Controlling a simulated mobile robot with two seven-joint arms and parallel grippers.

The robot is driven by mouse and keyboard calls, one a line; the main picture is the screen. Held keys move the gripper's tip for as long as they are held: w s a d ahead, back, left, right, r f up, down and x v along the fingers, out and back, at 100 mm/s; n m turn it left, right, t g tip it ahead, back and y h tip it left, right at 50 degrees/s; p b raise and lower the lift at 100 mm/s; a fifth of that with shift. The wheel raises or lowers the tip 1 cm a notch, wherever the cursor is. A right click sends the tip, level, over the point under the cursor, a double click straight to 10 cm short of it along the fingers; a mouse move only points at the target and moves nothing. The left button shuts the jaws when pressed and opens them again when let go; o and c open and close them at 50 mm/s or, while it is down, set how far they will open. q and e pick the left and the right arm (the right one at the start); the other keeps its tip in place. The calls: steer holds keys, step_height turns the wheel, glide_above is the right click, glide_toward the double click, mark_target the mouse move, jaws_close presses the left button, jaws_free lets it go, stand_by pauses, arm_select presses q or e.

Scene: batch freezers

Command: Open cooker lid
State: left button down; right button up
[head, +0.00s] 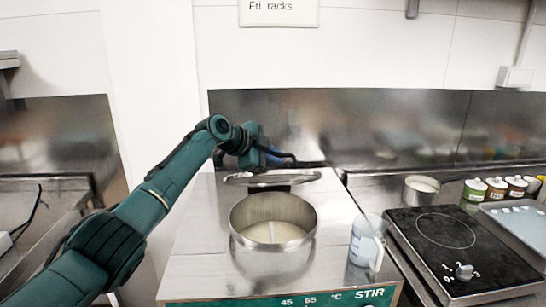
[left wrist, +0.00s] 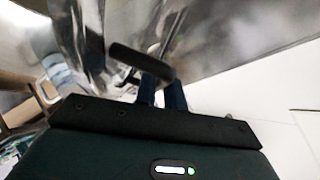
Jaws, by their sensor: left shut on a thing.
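The cooker is a round steel pot (head: 272,222) set in the steel counter, its top open and pale liquid inside. Its steel lid (head: 245,181) shows edge-on behind the pot's far rim, off the opening. Whether the lid touches the rim or the counter I cannot tell. My left gripper (head: 284,158) is behind the pot, above the lid, shut on the black lid handle (head: 310,164). In the left wrist view the dark handle (left wrist: 142,62) lies across the blue fingers of the gripper (left wrist: 160,90). My right gripper is not in view.
A clear measuring jug (head: 364,244) stands right of the pot. Beyond it are a black induction cooktop (head: 445,235), a small steel pot (head: 420,190), several lidded jars (head: 495,188) and a tray (head: 520,222). A steel splashback (head: 390,125) closes off the back.

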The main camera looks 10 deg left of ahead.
arm_select(q)
steer(key=c, duration=1.5)
jaws_free()
steer(key=b+v, duration=0.3)
steer(key=v, duration=1)
steer(key=shift+b, duration=0.3)
steer(key=shift+r, duration=0.15)
